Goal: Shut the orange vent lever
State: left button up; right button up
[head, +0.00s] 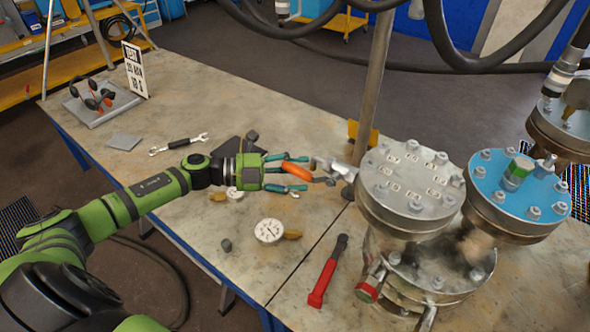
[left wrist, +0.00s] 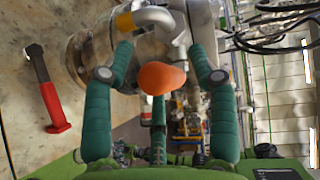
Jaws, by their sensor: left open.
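The orange vent lever (head: 297,172) sticks out to the left from a metal valve fitting (head: 338,168) beside the grey-lidded flanged vessel (head: 410,185). My left gripper (head: 300,174) is open, with its teal fingers on both sides of the lever's orange grip. In the left wrist view the rounded end of the lever (left wrist: 161,78) shows between the spread fingers (left wrist: 160,60). I cannot tell whether any finger touches it. The lever's joint is partly hidden in the wrist view. My right gripper does not show.
A blue-lidded vessel (head: 518,190) stands at the right. A red-handled hammer (head: 328,272) and a dial gauge (head: 269,231) lie on the table in front. A metal post (head: 374,85) rises behind the lever. A wrench (head: 180,143) lies further left.

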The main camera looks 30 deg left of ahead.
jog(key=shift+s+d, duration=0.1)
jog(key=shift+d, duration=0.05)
pick_arm(q)
jog(key=c, duration=1.1)
grip_shut()
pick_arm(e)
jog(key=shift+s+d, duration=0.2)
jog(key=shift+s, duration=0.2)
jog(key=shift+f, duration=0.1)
pick_arm(q)
jog(key=shift+f+b, duration=0.25)
jog(key=shift+b, duration=0.2)
jog(key=d+f+n+t+y+b, duration=0.2)
jog(key=n+t+b, duration=0.5)
jog(key=n, duration=0.5)
jog(key=s+d+f+n+t+y+b, duration=0.1)
jog(key=d+f+n+t+b, duration=0.3)
jog(key=n+t, duration=0.5)
jog(key=shift+d+f+n+y+b, duration=0.4)
jog(key=shift+d+n+y+b, duration=0.5)
jog(key=shift+d+n+b, duration=0.6)
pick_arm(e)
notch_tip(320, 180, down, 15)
pick_arm(q)
jog(key=shift+s+a, duration=0.1)
jog(key=shift+a, duration=0.05)
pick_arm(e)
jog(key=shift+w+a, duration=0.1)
